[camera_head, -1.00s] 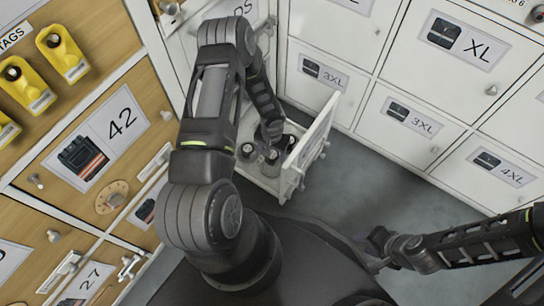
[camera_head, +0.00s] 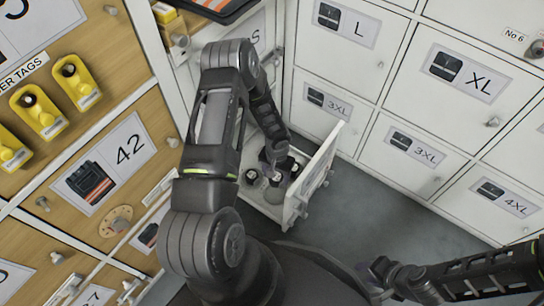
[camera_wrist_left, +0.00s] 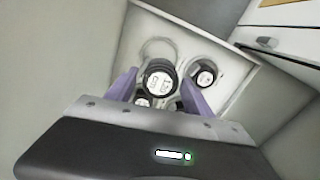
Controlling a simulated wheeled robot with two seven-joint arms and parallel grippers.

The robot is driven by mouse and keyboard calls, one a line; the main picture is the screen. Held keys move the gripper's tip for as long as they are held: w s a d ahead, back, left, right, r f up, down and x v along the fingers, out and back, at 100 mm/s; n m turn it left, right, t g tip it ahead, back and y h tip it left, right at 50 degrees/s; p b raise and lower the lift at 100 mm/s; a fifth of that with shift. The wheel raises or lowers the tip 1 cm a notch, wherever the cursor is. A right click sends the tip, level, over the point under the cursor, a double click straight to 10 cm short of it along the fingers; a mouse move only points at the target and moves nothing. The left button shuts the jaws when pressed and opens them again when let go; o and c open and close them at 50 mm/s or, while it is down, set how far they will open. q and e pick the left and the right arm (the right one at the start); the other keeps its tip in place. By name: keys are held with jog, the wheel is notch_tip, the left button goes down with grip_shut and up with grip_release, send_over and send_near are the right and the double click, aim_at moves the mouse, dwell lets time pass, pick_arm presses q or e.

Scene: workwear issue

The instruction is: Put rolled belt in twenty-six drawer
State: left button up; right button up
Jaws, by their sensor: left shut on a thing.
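My left gripper (camera_head: 274,172) reaches down into an open white drawer (camera_head: 322,172) low in the corner. In the left wrist view its two purple fingers (camera_wrist_left: 158,92) are shut on a rolled belt (camera_wrist_left: 160,79), a black roll with a white numbered label on its end. Another rolled belt (camera_wrist_left: 204,73) sits in a round holder to its right, and an empty ring shows behind. A further roll is partly hidden below the held one. My right gripper (camera_head: 378,276) is low at the right, too dark to read its fingers. I cannot make out a drawer marked 26.
Wooden drawers stand at the left, one marked 42 (camera_head: 106,165) and one marked 27 (camera_head: 95,298), with yellow tag holders (camera_head: 42,108) above. White lockers marked L, XL (camera_head: 458,82), 3XL and 4XL fill the right. Grey floor (camera_head: 370,205) is clear between.

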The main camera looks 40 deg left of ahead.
pick_arm(q)
jog(key=w+r, duration=1.5)
jog(key=r, duration=0.4)
jog(key=w+d+r+m, duration=0.1)
jog(key=d+r, duration=0.5)
jog(key=r, duration=0.4)
jog(key=w+d+r+m, duration=0.1)
jog(key=w+d+r, duration=0.1)
jog(key=d+r, duration=0.4)
notch_tip(320, 180, up, 5)
jog(key=shift+d+f, duration=0.1)
jog(key=shift+d, duration=0.2)
jog(key=shift+d, duration=0.1)
